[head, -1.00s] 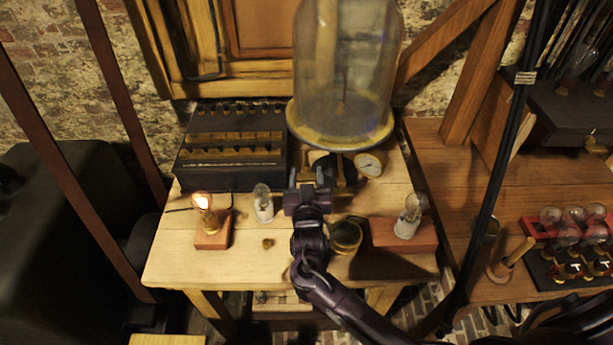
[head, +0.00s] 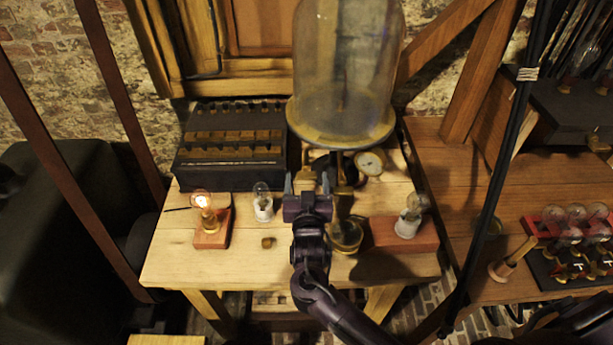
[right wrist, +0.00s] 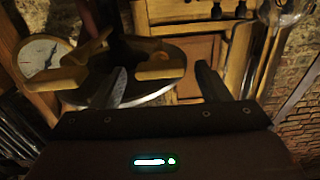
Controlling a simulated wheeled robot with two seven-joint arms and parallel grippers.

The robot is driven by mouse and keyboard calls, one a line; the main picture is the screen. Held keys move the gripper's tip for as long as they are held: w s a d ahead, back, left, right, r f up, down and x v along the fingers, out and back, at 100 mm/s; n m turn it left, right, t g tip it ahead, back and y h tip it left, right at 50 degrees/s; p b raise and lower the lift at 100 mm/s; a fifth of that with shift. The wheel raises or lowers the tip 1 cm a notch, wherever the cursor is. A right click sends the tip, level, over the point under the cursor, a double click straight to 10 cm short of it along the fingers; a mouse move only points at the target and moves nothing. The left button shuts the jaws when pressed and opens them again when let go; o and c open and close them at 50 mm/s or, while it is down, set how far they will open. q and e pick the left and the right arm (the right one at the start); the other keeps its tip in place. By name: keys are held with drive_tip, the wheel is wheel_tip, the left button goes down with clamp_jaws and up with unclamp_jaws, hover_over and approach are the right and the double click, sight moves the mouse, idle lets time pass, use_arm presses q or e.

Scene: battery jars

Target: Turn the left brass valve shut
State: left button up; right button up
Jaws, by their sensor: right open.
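The left brass valve (right wrist: 160,68) shows in the right wrist view as a flat brass handle below the round plate of the bell jar. My right gripper (head: 307,182) is open in the head view, at the left front of the bell jar's stand. In the right wrist view, the handle lies between the two dark fingers of the gripper (right wrist: 163,82), nearer the left finger; whether they touch it, I cannot tell. A second brass handle (right wrist: 88,72) shows further left there, by the gauge. In the head view the valves are mostly hidden by the gripper and dark. My left gripper is not in view.
The glass bell jar (head: 342,75) stands above the gripper, with a dial gauge (head: 370,162) to its right. A lit bulb (head: 204,203), a small clear bulb (head: 262,200) and a bulb on a red block (head: 402,232) stand on the table. A dark battery box (head: 232,150) is behind left.

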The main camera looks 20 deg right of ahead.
drive_tip(key=b+v, duration=0.1)
drive_tip(key=v, duration=0.4)
drive_tip(key=shift+s+a, duration=0.1)
drive_tip(key=shift+s, duration=0.1)
